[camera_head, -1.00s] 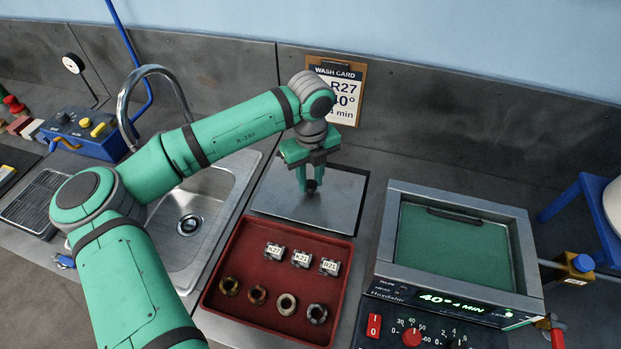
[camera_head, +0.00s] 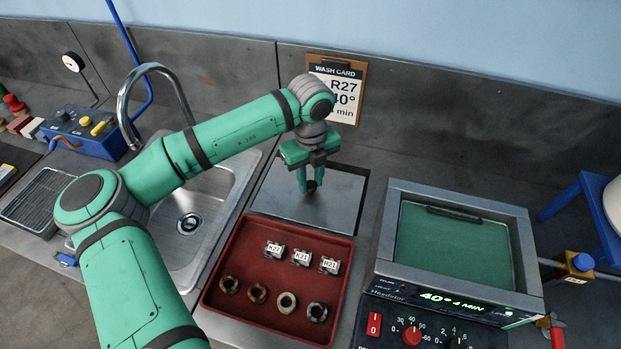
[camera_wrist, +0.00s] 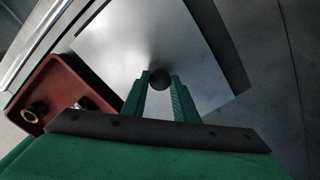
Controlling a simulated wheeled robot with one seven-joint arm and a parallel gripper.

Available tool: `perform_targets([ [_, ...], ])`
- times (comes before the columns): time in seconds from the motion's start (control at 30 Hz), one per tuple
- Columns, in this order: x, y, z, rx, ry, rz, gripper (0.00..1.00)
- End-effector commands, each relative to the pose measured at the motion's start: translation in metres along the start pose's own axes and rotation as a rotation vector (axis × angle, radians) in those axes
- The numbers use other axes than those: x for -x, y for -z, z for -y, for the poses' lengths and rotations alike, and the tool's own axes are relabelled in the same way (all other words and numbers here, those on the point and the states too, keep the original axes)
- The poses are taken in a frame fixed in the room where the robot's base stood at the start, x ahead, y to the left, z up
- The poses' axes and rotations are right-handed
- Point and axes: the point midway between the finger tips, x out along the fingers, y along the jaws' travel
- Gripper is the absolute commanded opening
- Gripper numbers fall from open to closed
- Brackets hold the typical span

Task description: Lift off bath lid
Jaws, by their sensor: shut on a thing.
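My gripper (camera_head: 311,187) is shut on the black round knob (camera_wrist: 160,79) of a flat silver lid (camera_head: 275,198). The lid is at the back of the bench, between the sink and the bath. A dark strip shows along the lid's right side in both views; I cannot tell whether the lid rests flat or is slightly raised. The bath (camera_head: 384,245) stands at the right with its top uncovered. Its inside looks green, with a dark bar (camera_head: 455,214) near its back edge.
A red tray (camera_head: 207,300) with labelled metal blocks and several rings lies in front of the lid. A sink (camera_head: 215,215) with a tall tap (camera_head: 123,105) is at the left. A wash card (camera_head: 345,85) leans on the back wall. Bare bench lies between lid and bath.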

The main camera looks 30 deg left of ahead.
Motion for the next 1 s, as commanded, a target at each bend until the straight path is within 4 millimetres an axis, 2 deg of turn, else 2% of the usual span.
perform_targets([
  [0.37, -0.0034, -0.0003, 0.0, 0.0, 0.0, 0.001, 0.0],
  [0.4, -0.0032, -0.0004, 0.0, 0.0, 0.0, 0.001, 0.36],
  [0.47, -0.0033, -0.0004, 0.0, 0.0, 0.0, 0.001, 0.48],
  [0.67, -0.0035, -0.0002, 0.0, 0.0, 0.0, 0.001, 0.48],
  [0.77, -0.0039, 0.0, -0.0001, 0.0, 0.0, 0.0, 0.67],
  [1.0, -0.0037, -0.0001, 0.0, 0.0, 0.0, 0.0, 0.67],
])
